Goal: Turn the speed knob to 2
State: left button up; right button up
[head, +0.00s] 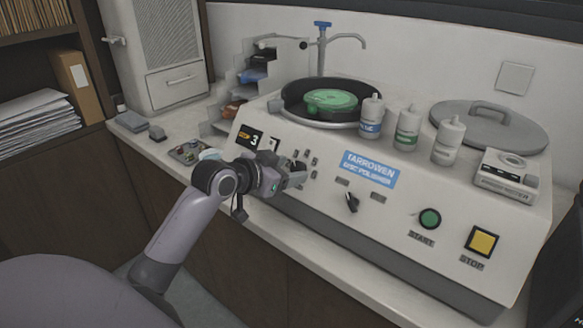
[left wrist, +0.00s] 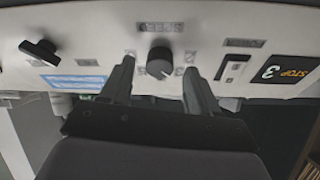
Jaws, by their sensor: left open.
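The speed knob (left wrist: 160,62) is a small dark round knob on the polisher's sloped front panel, under a label reading SPEED in the upside-down left wrist view. Small number plates surround it; its pointer direction is too small to read surely. My left gripper (left wrist: 159,76) is open, with one finger on each side of the knob and visible gaps. In the head view my left gripper (head: 296,178) is at the left part of the panel and hides the knob. The display (head: 254,137) shows a 3; it also shows in the left wrist view (left wrist: 283,70). My right gripper is out of view.
A black lever-like knob (head: 351,202) stands right of the gripper on the panel. Further right are a green start button (head: 429,218) and a yellow stop button (head: 482,241). Several bottles stand on top near the green disc (head: 331,102).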

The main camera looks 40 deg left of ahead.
pick_arm(q)
jog(key=shift+x, duration=0.9)
jog(key=shift+s, duration=0.1)
jog(key=c, duration=1)
jog(key=shift+c, duration=0.2)
jog(key=shift+n, duration=0.3)
jog(key=n+y, duration=0.1)
jog(key=n, duration=0.3)
jog(key=shift+d, duration=0.2)
jog(key=shift+n+y, duration=0.8)
jog(key=shift+n, duration=1.9)
